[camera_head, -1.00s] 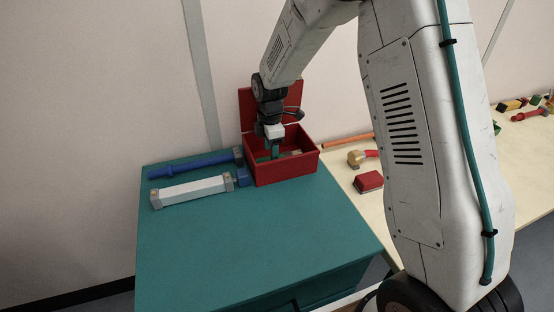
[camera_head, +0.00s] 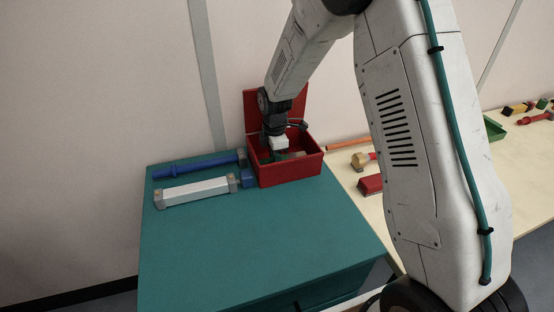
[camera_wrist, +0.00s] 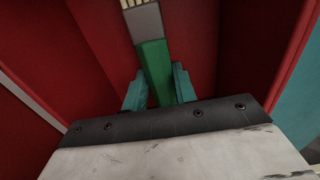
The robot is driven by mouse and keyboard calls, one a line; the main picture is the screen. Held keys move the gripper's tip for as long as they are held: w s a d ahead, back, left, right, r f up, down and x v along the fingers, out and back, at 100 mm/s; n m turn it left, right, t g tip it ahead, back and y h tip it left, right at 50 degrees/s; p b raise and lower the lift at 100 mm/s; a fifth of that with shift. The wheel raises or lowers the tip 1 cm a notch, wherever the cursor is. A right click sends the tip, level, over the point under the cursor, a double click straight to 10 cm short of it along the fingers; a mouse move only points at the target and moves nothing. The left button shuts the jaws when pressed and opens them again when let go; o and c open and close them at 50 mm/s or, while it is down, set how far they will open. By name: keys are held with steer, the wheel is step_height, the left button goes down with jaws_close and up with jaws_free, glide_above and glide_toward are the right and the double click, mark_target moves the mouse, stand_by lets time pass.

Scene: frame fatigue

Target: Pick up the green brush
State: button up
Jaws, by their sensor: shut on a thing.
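The green brush (camera_wrist: 152,62) lies inside the red box in the wrist view. It has a green handle, a grey band and pale bristles at its far end. My gripper (camera_wrist: 158,85) is shut on the green handle, with one teal finger on each side. In the head view my gripper (camera_head: 279,154) reaches down into the open red box (camera_head: 292,174) and hides most of the brush there.
The box stands on a teal cabinet (camera_head: 250,235) with its lid (camera_head: 290,105) raised behind. A blue-handled tool (camera_head: 195,167) and a white bar-shaped thing (camera_head: 195,191) lie left of it. A red block (camera_head: 370,184) and a hammer (camera_head: 362,160) lie on the pale bench at right.

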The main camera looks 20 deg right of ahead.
steer(key=shift+r, duration=0.6)
steer(key=s, duration=0.4)
steer(key=shift+r, duration=0.35)
step_height(320, 180, up, 13)
stand_by(2.0)
